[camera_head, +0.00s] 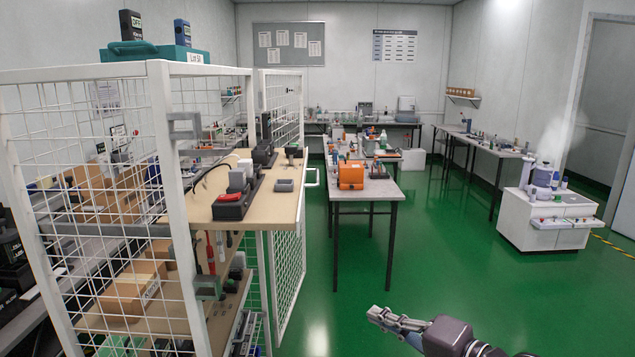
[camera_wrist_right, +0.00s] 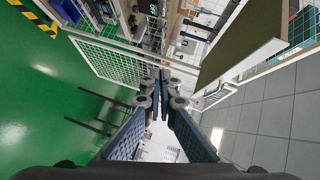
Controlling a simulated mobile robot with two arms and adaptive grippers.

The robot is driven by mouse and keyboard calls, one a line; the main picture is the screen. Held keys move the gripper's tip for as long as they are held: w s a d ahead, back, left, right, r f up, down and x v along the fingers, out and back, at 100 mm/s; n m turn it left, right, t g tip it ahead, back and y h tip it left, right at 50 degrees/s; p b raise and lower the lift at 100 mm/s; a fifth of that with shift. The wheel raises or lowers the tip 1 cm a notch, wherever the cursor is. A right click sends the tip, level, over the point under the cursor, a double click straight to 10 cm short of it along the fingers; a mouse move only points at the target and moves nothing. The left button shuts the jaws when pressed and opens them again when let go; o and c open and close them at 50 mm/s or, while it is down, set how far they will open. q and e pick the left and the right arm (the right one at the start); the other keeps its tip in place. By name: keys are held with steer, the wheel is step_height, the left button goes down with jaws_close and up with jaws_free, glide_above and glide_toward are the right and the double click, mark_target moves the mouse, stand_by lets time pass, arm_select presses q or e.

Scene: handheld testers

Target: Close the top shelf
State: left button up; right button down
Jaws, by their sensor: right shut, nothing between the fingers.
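The top shelf (camera_head: 283,207) is a light wooden board that sticks out of the front of a white wire-mesh cabinet (camera_head: 158,120). Handheld devices in dark cradles (camera_head: 234,203) and a small grey block (camera_head: 284,185) sit on it. The cabinet's mesh door (camera_head: 290,265) stands open beside and below the shelf. My right gripper (camera_head: 372,313) is shut and empty, low over the floor, to the right of the shelf and apart from it. Its closed fingers also show in the right wrist view (camera_wrist_right: 161,78). My left gripper is not in view.
A lower shelf (camera_head: 220,325) holds more tools. A teal case (camera_head: 150,53) sits on top of the cabinet. A table (camera_head: 370,190) with an orange device (camera_head: 351,174) stands behind my right gripper. A white cart (camera_head: 547,228) stands at right. Green floor (camera_head: 440,250) lies clear between them.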

step_height(320, 180, up, 16)
steer(key=a+m+y+p, duration=0.1)
steer(key=a+y+p, duration=0.1)
steer(key=y+p, duration=0.1)
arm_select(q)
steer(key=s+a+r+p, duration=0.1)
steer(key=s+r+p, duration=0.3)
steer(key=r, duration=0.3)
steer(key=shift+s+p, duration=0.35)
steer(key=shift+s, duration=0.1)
arm_select(e)
steer(key=s+a+x, duration=0.1)
steer(key=x, duration=1.1)
steer(key=shift+s+a+r+t, duration=0.2)
steer(key=shift+s+a+t, duration=0.1)
steer(key=shift+a, duration=0.1)
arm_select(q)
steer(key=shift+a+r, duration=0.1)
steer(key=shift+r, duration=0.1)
arm_select(e)
steer(key=shift+a, duration=0.1)
